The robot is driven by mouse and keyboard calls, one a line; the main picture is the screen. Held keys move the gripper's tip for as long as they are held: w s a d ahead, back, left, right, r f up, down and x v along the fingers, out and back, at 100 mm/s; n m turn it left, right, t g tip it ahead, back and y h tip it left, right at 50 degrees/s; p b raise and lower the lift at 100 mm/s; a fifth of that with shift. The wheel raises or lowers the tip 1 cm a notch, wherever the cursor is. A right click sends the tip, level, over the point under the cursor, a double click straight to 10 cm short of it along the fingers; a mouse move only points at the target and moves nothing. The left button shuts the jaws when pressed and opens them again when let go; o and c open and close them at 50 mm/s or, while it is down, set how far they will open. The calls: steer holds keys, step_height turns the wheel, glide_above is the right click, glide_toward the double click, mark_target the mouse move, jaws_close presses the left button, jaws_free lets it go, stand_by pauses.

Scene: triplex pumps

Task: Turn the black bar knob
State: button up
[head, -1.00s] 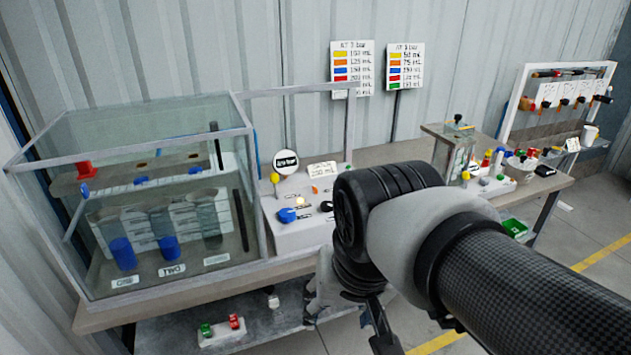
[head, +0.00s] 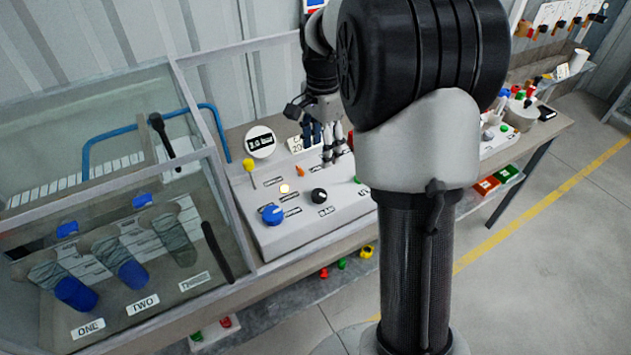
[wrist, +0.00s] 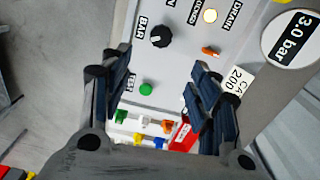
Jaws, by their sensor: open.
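The black bar knob (head: 319,195) sits on the sloped white control panel (head: 300,236), right of a blue knob (head: 272,214). In the wrist view the black knob (wrist: 161,37) has a white pointer mark and stands beside the label BAR. My gripper (head: 331,152) is open and empty above the back of the panel, apart from the knob. In the wrist view my gripper's fingers (wrist: 162,80) are spread, with the knob beyond them near the top of the picture. My upper arm hides the panel's right end in the head view.
An orange lever (wrist: 210,51), a lit lamp (wrist: 210,15) and a green button (wrist: 146,88) are near the knob. A round gauge (wrist: 291,38) reads 3.0 bar. A yellow-topped lever (head: 249,166) and a glass tank (head: 213,135) stand left.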

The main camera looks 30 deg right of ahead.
mark_target(320, 193)
step_height(320, 193, down, 15)
steer(key=b, duration=0.4)
steer(key=shift+w+f+b, duration=0.1)
steer(key=shift+b, duration=0.25)
steer(key=shift+c, duration=0.2)
steer(key=c, duration=1)
